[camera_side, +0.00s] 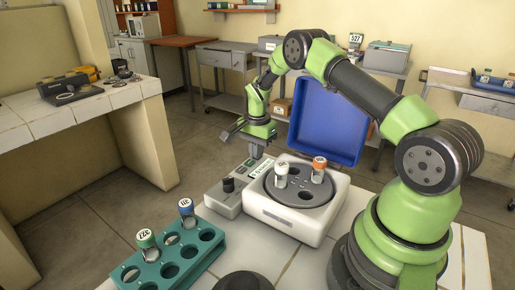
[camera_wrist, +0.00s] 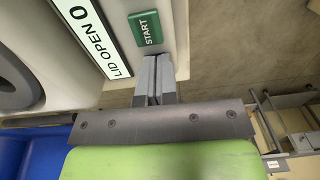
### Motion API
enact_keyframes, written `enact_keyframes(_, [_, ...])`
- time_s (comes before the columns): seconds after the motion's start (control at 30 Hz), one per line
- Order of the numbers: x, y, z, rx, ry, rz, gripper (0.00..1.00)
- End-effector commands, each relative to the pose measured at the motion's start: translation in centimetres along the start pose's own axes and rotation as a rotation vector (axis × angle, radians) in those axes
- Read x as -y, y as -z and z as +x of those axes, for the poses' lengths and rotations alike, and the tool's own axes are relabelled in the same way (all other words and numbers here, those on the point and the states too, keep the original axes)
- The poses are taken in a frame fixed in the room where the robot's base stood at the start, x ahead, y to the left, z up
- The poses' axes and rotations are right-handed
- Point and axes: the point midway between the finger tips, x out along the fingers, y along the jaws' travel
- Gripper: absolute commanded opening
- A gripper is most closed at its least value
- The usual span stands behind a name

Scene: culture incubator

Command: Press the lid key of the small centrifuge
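The small white centrifuge (camera_side: 290,222) stands on the tiled bench, its grey rotor showing. A large blue panel (camera_side: 330,120), apparently its raised lid, stands behind it. The control strip (camera_side: 222,200) on its left carries a dark knob (camera_side: 228,184) and a display reading "LID OPEN 0" (camera_wrist: 92,35). A green START key (camera_wrist: 145,28) shows in the wrist view; no key marked for the lid is legible. My gripper (camera_wrist: 158,58) has its fingers together and empty, tips just below the START key in the picture. In the side view my gripper (camera_side: 256,153) is over the strip's far end; contact cannot be told.
Floor lies open beyond the bench's left edge.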

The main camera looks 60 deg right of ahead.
Motion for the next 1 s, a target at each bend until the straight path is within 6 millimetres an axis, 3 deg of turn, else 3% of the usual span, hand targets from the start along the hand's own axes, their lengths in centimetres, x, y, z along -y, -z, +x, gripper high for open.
enact_keyframes(0.03, [-0.5, -0.2, 1.1, 0.003, -0.015, -0.005, 0.00])
enact_keyframes(0.17, [-0.5, -0.2, 1.1, 0.004, -0.016, -0.005, 0.00])
enact_keyframes(0.37, [-0.3, -0.1, -0.4, 0.002, -0.012, -0.004, 0.00])
enact_keyframes(0.8, [0.2, 0.1, -10.5, -0.003, 0.005, 0.001, 0.00])
enact_keyframes(1.0, [0.2, 0.1, -13.3, -0.002, 0.003, 0.000, 0.00])
